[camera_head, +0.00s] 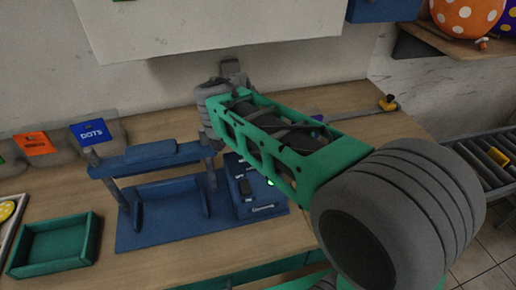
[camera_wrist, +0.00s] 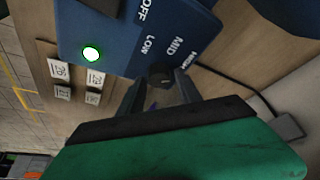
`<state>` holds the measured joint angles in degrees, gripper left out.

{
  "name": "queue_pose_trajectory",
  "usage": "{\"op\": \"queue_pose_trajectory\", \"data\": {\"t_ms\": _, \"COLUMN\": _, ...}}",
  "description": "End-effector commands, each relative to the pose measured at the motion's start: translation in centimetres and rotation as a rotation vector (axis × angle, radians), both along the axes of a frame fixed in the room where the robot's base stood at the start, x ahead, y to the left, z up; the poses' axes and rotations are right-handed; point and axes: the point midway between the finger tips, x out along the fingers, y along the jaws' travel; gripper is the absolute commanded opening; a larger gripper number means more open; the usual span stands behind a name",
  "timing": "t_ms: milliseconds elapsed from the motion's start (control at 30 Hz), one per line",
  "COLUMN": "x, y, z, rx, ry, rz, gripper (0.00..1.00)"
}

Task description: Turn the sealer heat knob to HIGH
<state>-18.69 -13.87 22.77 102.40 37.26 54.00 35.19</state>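The blue sealer (camera_head: 140,236) stands on the wooden table in the head view, with its control box (camera_head: 262,205) at its right end. In the wrist view the box's blue face (camera_wrist: 100,40) carries the labels OFF, LOW, MID and HIGH. The dark heat knob (camera_wrist: 159,74) sits below these labels, close to LOW and MID. Its pointer setting is too dark to read. My gripper (camera_wrist: 160,84) is open, with one finger on each side of the knob; I cannot tell whether they touch it. In the head view my arm hides the gripper and the knob.
A green light (camera_wrist: 91,54) glows on the box; a switch (camera_head: 245,187) is beside it. A green tray (camera_head: 55,246) lies left of the sealer. A dark cable (camera_wrist: 225,82) runs beside the box. Small numbered tags (camera_wrist: 95,77) lie nearby.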

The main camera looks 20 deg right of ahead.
Motion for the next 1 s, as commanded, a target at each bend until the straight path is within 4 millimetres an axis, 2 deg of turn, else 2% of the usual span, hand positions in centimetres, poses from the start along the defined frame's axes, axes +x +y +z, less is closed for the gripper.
{"op": "queue_pose_trajectory", "data": {"t_ms": 133, "x": 0.0, "y": 0.0, "z": 0.0, "rx": 0.000, "ry": 0.000, "rz": 0.001, "gripper": 0.52}}
{"op": "queue_pose_trajectory", "data": {"t_ms": 367, "x": 0.0, "y": 0.0, "z": 0.1, "rx": 0.000, "ry": 0.000, "rz": 0.001, "gripper": 0.52}}
{"op": "queue_pose_trajectory", "data": {"t_ms": 467, "x": -0.2, "y": 0.4, "z": 1.1, "rx": 0.000, "ry": -0.002, "rz": 0.001, "gripper": 0.52}}
{"op": "queue_pose_trajectory", "data": {"t_ms": 733, "x": -1.5, "y": 2.0, "z": 6.2, "rx": 0.001, "ry": -0.001, "rz": 0.003, "gripper": 0.52}}
{"op": "queue_pose_trajectory", "data": {"t_ms": 833, "x": -1.8, "y": 2.2, "z": 7.1, "rx": 0.001, "ry": -0.001, "rz": 0.000, "gripper": 0.52}}
{"op": "queue_pose_trajectory", "data": {"t_ms": 1000, "x": -2.0, "y": 2.3, "z": 7.2, "rx": 0.001, "ry": 0.001, "rz": 0.001, "gripper": 0.52}}
